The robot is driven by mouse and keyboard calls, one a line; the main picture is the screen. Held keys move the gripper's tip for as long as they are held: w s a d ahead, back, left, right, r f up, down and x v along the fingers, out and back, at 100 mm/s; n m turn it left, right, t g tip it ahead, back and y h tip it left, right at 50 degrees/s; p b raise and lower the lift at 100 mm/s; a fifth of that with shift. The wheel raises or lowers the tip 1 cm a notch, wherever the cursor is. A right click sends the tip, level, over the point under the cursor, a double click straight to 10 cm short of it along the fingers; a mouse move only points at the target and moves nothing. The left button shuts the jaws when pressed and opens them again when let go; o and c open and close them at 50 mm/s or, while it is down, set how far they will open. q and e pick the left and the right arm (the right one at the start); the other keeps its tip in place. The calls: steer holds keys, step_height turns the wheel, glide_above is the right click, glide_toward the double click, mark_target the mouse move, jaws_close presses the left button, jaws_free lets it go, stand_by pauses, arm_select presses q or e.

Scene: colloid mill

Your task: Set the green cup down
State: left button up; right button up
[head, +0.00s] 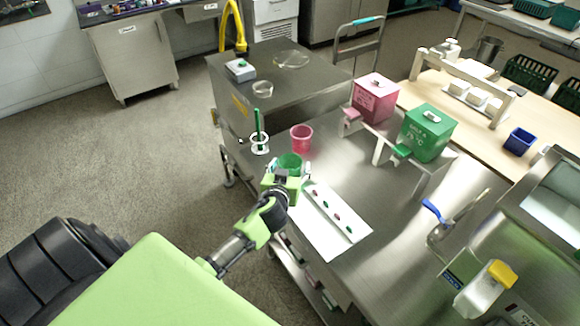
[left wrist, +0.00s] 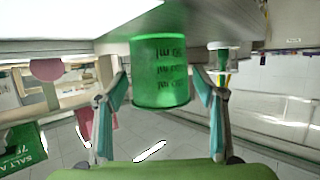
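The green cup (head: 290,162) is at the tip of my left gripper (head: 284,178), over the near left part of the steel table (head: 350,180). In the left wrist view the see-through green cup (left wrist: 160,75), with dark volume marks, sits between the two fingers (left wrist: 160,88), which close on its sides. Whether its base touches the table is hidden by the gripper in the head view, and I cannot tell from the wrist view. My right gripper is not in view.
A red cup (head: 301,138) stands just behind the green cup, and a white ring holder (head: 260,146) with a green stick stands to the left. A white board (head: 322,226) with small coloured pieces lies to the right. A pink box (head: 375,97) and a green box (head: 428,132) stand farther right.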

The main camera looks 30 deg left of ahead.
arm_select(q)
steer(key=shift+r, duration=0.15)
steer(key=shift+s, duration=0.1)
steer(key=v, duration=1)
steer(key=shift+s+d+b, duration=0.15)
steer(key=shift+s+b, duration=0.15)
steer(key=shift+b, duration=0.1)
steer(key=shift+s+d+r, duration=0.2)
steer(key=shift+s+r, duration=0.15)
steer(key=shift+s, duration=0.2)
